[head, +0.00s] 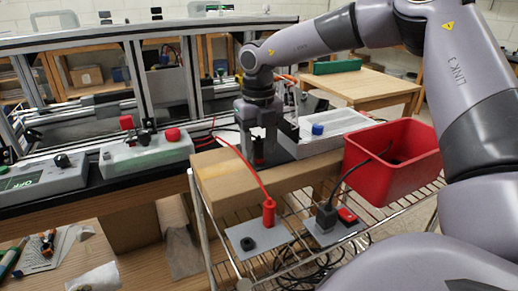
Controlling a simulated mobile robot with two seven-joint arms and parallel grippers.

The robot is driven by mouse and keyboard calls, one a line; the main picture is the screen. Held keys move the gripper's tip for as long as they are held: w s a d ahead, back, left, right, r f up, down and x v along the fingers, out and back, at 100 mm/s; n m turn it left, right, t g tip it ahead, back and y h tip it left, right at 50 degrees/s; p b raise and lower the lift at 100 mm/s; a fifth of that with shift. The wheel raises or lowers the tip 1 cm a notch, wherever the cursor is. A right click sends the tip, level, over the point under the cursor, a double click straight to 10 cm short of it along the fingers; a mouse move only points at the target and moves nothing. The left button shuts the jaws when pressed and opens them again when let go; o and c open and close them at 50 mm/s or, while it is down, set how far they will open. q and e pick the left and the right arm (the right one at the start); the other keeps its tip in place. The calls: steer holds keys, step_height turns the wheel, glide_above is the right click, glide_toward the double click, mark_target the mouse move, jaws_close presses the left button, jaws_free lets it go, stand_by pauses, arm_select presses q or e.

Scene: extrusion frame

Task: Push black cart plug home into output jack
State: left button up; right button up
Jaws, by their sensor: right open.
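My right gripper (259,158) points straight down over the near edge of the bench, left of a white box; it is open. A small dark and red part shows at its fingertips; I cannot tell whether it touches them. A black plug (326,215) stands on a grey plate on the wire cart, its black cable running up into a red bin. A red plug (269,212) with a red cable stands on another grey plate, beside a black round socket (248,243). I cannot tell which opening is the output jack. My left gripper is not in view.
The red bin (398,160) stands on the wire cart (376,222) at right. The white box (338,128) with a blue knob and a grey box with a red button (147,153) sit on the bench. Loose cables hang under the cart.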

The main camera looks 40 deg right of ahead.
mark_target(258, 141)
stand_by(0.5)
jaws_close()
steer(key=shift+r, duration=0.15)
steer(key=shift+r+p, duration=1.65)
steer(key=shift+r, duration=1.25)
